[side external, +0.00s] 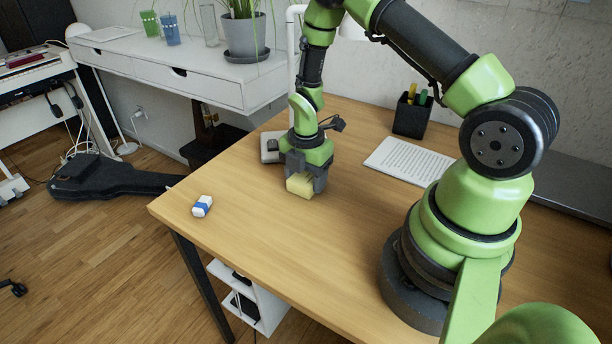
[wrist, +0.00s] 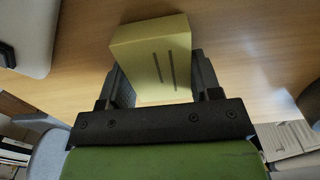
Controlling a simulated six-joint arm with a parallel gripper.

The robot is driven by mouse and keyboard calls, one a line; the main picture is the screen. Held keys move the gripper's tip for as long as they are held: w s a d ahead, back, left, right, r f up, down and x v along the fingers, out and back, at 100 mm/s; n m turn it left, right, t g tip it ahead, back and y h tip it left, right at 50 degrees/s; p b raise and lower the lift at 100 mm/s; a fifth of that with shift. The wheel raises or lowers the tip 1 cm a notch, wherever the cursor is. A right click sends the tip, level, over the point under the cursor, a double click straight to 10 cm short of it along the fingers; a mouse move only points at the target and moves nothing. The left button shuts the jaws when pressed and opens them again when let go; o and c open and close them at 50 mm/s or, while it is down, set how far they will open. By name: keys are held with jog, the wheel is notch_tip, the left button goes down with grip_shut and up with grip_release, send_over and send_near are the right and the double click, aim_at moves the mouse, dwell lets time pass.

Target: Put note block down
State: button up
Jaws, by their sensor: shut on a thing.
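The note block (side external: 300,186) is a pale yellow block, held between the fingers of my gripper (side external: 306,176) over the wooden table. In the wrist view the note block (wrist: 152,58) sits between the two dark fingers of my gripper (wrist: 160,88), with two dark lines on its facing side. The gripper is shut on it. The block is low, close to the table top; I cannot tell if it touches the wood.
A white and blue eraser (side external: 202,206) lies near the table's left corner. A black pen cup (side external: 412,114) and a printed white sheet (side external: 408,161) are at the back. A lamp base (side external: 270,146) stands behind my gripper. The front middle of the table (side external: 300,250) is clear.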

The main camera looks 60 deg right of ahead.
jog(key=shift+f, duration=0.2)
jog(key=o, duration=1)
jog(key=shift+c, duration=0.2)
jog(key=shift+r, duration=0.15)
notch_tip(320, 180, up, 12)
notch_tip(320, 180, up, 12)
jog(key=m+t, duration=0.3)
jog(key=m, duration=0.6)
send_over(306, 177)
jog(key=s+a, duration=0.4)
jog(key=a, duration=0.1)
jog(key=s+a+r+m+t+y, duration=0.2)
jog(key=s+a+r+m+t, duration=0.2)
jog(key=s+m, duration=0.6)
notch_tip(306, 177, up, 3)
jog(key=a+m, duration=0.2)
jog(key=m, duration=0.1)
jog(key=shift+s, duration=0.35)
